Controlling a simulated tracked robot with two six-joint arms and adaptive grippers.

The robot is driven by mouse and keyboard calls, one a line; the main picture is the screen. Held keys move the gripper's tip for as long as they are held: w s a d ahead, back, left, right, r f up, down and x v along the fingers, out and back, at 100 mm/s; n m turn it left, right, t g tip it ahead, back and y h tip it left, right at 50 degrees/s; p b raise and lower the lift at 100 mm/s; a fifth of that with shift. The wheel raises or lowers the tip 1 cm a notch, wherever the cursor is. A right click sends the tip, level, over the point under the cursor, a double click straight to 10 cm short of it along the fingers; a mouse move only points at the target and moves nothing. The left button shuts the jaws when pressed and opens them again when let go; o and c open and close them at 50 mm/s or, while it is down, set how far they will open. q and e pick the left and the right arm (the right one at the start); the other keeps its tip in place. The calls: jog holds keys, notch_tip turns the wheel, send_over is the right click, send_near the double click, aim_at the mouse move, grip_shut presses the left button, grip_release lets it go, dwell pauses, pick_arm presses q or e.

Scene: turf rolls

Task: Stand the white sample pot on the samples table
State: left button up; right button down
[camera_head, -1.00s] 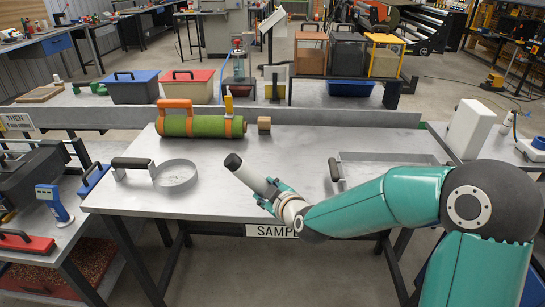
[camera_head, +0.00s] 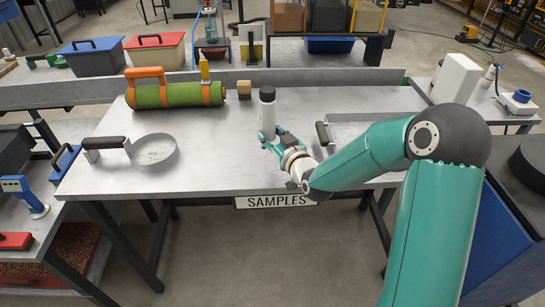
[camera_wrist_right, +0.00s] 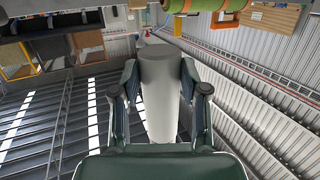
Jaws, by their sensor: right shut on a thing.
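The white sample pot (camera_head: 268,118), a slim cylinder with a dark cap, stands upright over the samples table (camera_head: 220,160), right of its middle. My right gripper (camera_head: 268,138) is shut on the pot near its lower part. In the right wrist view, the pot (camera_wrist_right: 160,100) sits between both fingers of the gripper (camera_wrist_right: 160,90). The pot's base is partly hidden by the fingers, so I cannot tell whether it touches the tabletop. My left gripper is not in view.
A shallow metal tray (camera_head: 375,117) lies at right. The front middle is clear.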

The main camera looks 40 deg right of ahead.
aim_at(272, 166)
notch_tip(272, 166, down, 9)
jog(key=shift+r, duration=0.1)
dwell(0.3)
jog(key=c, duration=0.6)
grip_release()
jog(key=shift+s, duration=0.1)
